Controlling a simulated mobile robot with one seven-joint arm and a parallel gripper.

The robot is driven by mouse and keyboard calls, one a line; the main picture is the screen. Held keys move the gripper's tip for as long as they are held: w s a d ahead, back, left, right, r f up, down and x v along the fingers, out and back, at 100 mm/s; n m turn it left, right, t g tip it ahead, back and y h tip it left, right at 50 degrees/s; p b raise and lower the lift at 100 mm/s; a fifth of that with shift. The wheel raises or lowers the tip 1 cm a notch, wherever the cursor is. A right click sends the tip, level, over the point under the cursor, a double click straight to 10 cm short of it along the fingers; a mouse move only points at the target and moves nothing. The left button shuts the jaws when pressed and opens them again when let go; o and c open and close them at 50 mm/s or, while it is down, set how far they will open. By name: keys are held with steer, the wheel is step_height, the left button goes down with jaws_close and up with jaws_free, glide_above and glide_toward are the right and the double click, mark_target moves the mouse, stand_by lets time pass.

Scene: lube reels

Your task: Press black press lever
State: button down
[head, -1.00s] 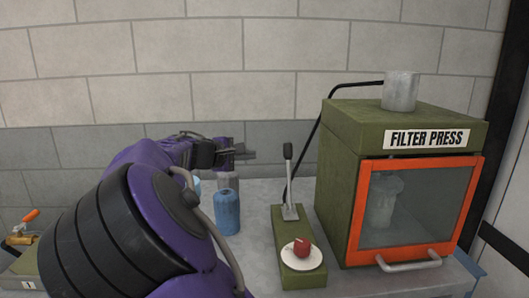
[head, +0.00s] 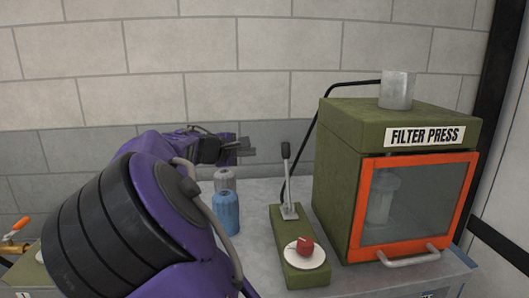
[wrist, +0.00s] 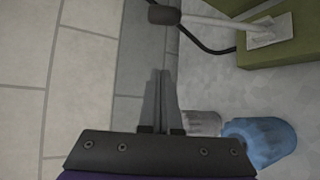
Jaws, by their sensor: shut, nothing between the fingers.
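The press lever (head: 287,170) is a thin upright rod with a dark handle, rising from a light plate on a green base (head: 290,260). In the wrist view the lever's black handle (wrist: 164,15) and pale rod (wrist: 215,24) lie at the top, beyond my fingertips. My gripper (head: 250,151) is shut and empty, held in the air to the left of the lever and apart from it. Its closed fingers also show in the wrist view (wrist: 160,75).
The green filter press (head: 335,185) with its orange-framed door stands right of the lever base. A red knob (head: 305,245) on a white disc sits on the base's front. A black hose runs behind.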

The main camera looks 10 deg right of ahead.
mark_target(287, 175)
steer(key=w+d+f, duration=0.1)
steer(key=w+d, duration=0.2)
steer(key=d, duration=0.4)
steer(key=shift+w+d+f+b, duration=0.3)
steer(key=shift+w+d+f, duration=0.1)
stand_by(0.3)
steer(key=shift+s+r, duration=0.25)
steer(key=shift+s, duration=0.3)
